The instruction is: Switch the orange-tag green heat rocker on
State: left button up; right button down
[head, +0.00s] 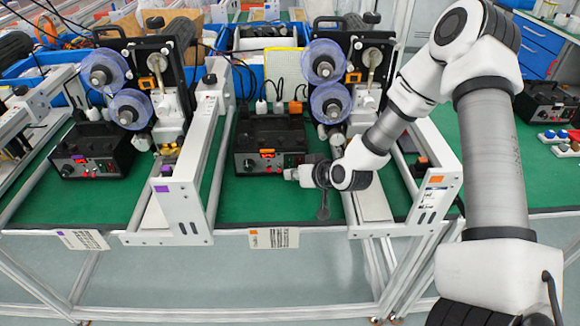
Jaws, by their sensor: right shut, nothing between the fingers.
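My left gripper is out of view.
A similar control box (92,166) stands at the left under a coder with blue reels. White frames (192,190) stand on the green bench on both sides of the middle box. An orange-marked label sheet (273,238) hangs at the front edge.

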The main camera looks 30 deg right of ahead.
dwell(0.8)
jog(key=shift+w+d, duration=0.2)
jog(key=shift+w, duration=0.15)
jog(key=shift+w+d+f, duration=0.1)
jog(key=shift+w+d, duration=0.05)
jog(key=shift+w, duration=0.1)
dwell(0.7)
jog(key=shift+s, duration=0.1)
jog(key=shift+s+a, duration=0.4)
jog(key=shift+s, duration=0.15)
jog(key=shift+s+a+r+p, duration=0.15)
jog(key=shift+s+r+p, duration=0.1)
jog(key=shift+p, duration=0.1)
jog(key=shift+s+a+r+p, duration=0.15)
jog(key=shift+s+a, duration=0.25)
jog(key=shift+s, duration=0.2)
jog(key=shift+s+a+r+p, duration=0.15)
jog(key=shift+s+a, duration=0.2)
jog(key=shift+s, duration=0.3)
jog(key=shift+s+a+p, duration=0.15)
jog(key=shift+s+a, duration=0.25)
jog(key=shift+s, duration=0.2)
